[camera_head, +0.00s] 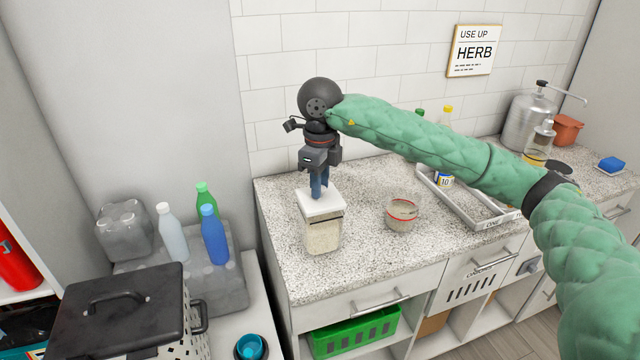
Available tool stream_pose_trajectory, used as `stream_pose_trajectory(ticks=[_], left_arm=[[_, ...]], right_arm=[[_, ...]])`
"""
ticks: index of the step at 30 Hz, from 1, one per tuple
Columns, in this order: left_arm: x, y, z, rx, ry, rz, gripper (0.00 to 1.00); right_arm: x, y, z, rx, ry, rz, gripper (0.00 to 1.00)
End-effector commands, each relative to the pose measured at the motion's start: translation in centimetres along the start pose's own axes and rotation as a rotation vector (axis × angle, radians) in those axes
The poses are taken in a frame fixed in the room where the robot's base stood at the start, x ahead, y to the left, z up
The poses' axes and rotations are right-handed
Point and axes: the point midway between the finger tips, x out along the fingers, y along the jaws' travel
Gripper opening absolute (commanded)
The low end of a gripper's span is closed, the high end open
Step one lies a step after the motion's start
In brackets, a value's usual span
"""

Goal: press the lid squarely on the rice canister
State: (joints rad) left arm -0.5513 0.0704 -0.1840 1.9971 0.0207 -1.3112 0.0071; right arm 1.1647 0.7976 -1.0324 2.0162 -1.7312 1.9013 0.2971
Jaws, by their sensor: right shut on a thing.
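The rice canister (323,236) is a clear, squarish container with pale rice inside. It stands upright near the left front of the speckled counter. A white square lid (320,204) is at the canister's top. It looks roughly level, but I cannot tell whether it is fully seated. My right gripper (318,194) points down from above, its blue fingers shut on the top of the lid. Its fingertips hide the middle of the lid. My left gripper is not in view.
A round jar with a red band (402,214) stands to the right of the canister. A grey tray (460,204) holding bottles lies further right. The counter's front edge (350,291) is close to the canister. Bottles and a black-lidded basket (125,310) stand lower left.

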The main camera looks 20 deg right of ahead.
Motion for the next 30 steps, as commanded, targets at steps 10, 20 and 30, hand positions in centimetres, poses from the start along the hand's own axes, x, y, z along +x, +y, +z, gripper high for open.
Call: stream_pose_trajectory(ticks=[10, 20, 30], left_arm=[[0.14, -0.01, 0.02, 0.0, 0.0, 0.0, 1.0], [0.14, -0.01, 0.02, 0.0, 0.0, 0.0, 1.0], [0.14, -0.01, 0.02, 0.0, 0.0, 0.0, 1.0]], right_arm=[[-0.01, 0.0, 0.0, 0.0, 0.0, 0.0, 0.03], [0.01, 0.01, 0.0, 0.0, 0.0, 0.0, 0.51], [0.02, 0.01, 0.0, 0.0, 0.0, 0.0, 0.73]])
